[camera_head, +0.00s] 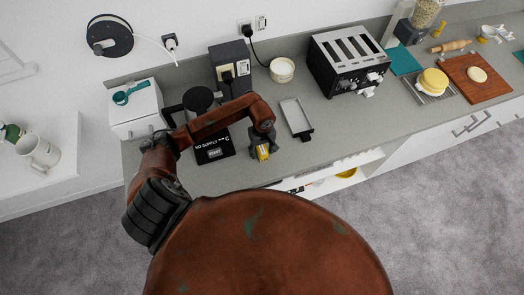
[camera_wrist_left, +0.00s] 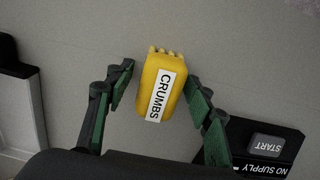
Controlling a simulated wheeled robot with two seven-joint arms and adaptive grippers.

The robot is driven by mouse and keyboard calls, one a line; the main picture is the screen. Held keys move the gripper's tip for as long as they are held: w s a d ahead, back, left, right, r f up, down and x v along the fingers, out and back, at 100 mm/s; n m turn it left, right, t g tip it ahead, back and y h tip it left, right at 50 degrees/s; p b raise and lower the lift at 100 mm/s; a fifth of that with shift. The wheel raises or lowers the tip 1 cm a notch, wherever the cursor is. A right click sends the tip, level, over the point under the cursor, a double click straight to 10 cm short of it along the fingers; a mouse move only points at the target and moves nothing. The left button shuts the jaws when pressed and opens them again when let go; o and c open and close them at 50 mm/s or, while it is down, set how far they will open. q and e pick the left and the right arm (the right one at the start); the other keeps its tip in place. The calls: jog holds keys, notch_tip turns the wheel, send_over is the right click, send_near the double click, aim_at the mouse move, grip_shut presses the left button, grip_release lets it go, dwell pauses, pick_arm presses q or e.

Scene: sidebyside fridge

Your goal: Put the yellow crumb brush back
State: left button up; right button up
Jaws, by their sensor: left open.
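The yellow crumb brush (camera_wrist_left: 162,88), with a white label reading CRUMBS, lies on the grey counter. It also shows in the head view (camera_head: 263,152), partly covered by my left gripper. My left gripper (camera_wrist_left: 155,88) is open, with its green-padded fingers on either side of the brush. A gap shows between the brush and the left finger; the right finger is close to the brush, and I cannot tell whether it touches. In the head view my left gripper (camera_head: 262,146) is over the counter's front part. My right gripper is not in view.
A grey tray (camera_head: 296,117) lies right of the brush. A black START panel (camera_head: 214,150) is to its left. A toaster (camera_head: 348,60), a cream bowl (camera_head: 282,70) and a dark box (camera_head: 232,66) stand behind. The counter's front edge is close to the brush.

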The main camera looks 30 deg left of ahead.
aim_at(262, 149)
pick_arm(q)
jog(key=shift+r, duration=0.45)
notch_tip(262, 149, up, 10)
jog(key=b, duration=0.2)
jog(key=shift+r+b, duration=0.2)
jog(key=shift+b, duration=0.1)
jog(key=shift+r, duration=0.45)
